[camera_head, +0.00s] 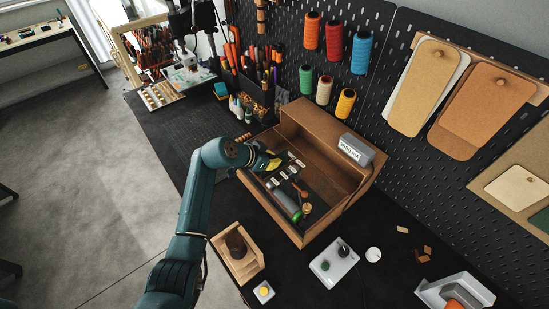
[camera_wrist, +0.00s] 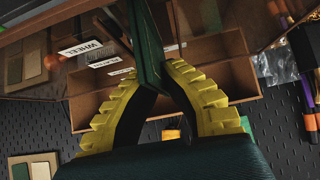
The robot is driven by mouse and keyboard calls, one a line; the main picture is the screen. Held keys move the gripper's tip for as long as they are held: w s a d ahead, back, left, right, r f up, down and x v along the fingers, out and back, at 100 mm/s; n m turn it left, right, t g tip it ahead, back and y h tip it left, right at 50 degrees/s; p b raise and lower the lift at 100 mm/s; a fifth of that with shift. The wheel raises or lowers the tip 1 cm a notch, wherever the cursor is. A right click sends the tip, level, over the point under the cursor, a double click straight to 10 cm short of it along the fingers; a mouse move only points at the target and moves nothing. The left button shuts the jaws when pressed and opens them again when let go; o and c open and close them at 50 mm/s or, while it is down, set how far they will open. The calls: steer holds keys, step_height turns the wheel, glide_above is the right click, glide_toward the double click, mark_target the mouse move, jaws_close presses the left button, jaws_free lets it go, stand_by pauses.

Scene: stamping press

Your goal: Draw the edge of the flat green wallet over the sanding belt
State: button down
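My gripper (camera_wrist: 156,72) has yellow ribbed fingers with dark inner pads. They are closed on a thin dark green flat piece, the wallet (camera_wrist: 149,42), which is seen nearly edge-on and sticks out past the fingertips. In the head view, my gripper (camera_head: 270,162) is at the left rim of the open wooden box (camera_head: 328,165); the wallet cannot be made out there. I cannot pick out the sanding belt for certain in either view. Labels, one reading WHEEL (camera_wrist: 80,48), show beside the wallet in the wrist view.
The box holds several small labelled tools and a green cylinder (camera_head: 297,216). A wooden holder (camera_head: 222,243), a white tray (camera_head: 333,263) and a grey tray (camera_head: 474,288) stand in front. Thread spools (camera_head: 334,40) hang on the black pegboard behind. Bare bench shows left of the box.

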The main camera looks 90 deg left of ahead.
steer(key=shift+f, duration=0.25)
steer(key=shift+w+a+b, duration=0.4)
steer(key=shift+w+b, duration=0.1)
steer(key=shift+w+a+b, duration=0.35)
steer(key=shift+w+a, duration=0.15)
steer(key=shift+w, duration=0.15)
steer(key=shift+r, duration=0.1)
step_height(320, 180, up, 7)
steer(key=p, duration=0.5)
steer(key=shift+r, duration=0.2)
steer(key=shift+f, duration=0.1)
